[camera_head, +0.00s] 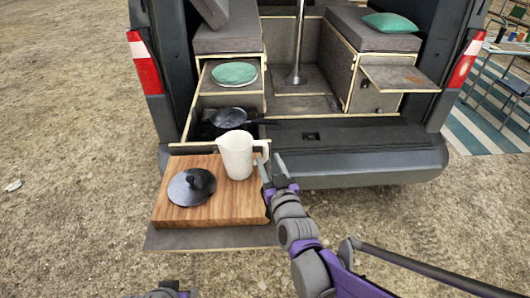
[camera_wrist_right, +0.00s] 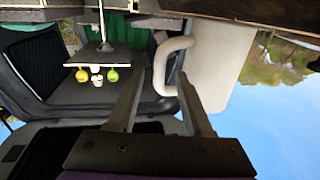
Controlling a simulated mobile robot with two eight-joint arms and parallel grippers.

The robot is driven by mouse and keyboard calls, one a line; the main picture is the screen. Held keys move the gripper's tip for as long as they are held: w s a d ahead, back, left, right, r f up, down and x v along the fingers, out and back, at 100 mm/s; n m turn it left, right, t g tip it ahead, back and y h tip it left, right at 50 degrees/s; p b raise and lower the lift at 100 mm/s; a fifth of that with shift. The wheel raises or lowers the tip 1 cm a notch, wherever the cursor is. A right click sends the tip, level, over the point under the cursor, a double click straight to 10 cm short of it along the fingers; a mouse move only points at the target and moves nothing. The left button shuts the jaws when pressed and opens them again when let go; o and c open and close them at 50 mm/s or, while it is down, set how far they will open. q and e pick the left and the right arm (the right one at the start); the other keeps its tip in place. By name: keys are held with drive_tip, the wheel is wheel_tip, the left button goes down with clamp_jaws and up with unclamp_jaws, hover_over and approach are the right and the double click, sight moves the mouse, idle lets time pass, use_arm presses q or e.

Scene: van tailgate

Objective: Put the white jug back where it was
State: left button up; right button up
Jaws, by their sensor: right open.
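The white jug (camera_head: 237,156) stands upright on the wooden board (camera_head: 225,204), at its back right, with its handle to the right. My right gripper (camera_head: 268,168) is open beside the handle. In the right wrist view, which is upside down, the jug (camera_wrist_right: 216,62) is at the upper right. Its handle is near the tips of my open right gripper (camera_wrist_right: 159,78); I cannot tell whether they touch it. A dark piece of my left arm shows at the bottom edge of the head view, and its jaws cannot be made out.
A black lid (camera_head: 191,187) lies on the board, left of the jug. A dark pan (camera_head: 229,118) sits on the stove behind it. A green plate (camera_head: 234,73) is on the left cabinet. The van's bumper (camera_head: 360,163) is to the right. The board's front right is clear.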

drive_tip(key=s+d+f+g+h, duration=0.1)
drive_tip(key=s+d+f+g, duration=0.3)
drive_tip(key=s, duration=0.5)
drive_tip(key=s+d+f+m+g+h, duration=0.1)
drive_tip(key=s+d+f+g, duration=0.3)
drive_tip(key=s, duration=0.6)
drive_tip(key=s+d+f+m+g+h, duration=0.1)
drive_tip(key=s+d+f+g, duration=0.3)
drive_tip(key=s, duration=0.5)
wheel_tip(320, 180, down, 2)
drive_tip(key=shift+s+d+f, duration=0.15)
drive_tip(key=shift+s+d, duration=0.05)
drive_tip(key=shift+d, duration=0.3)
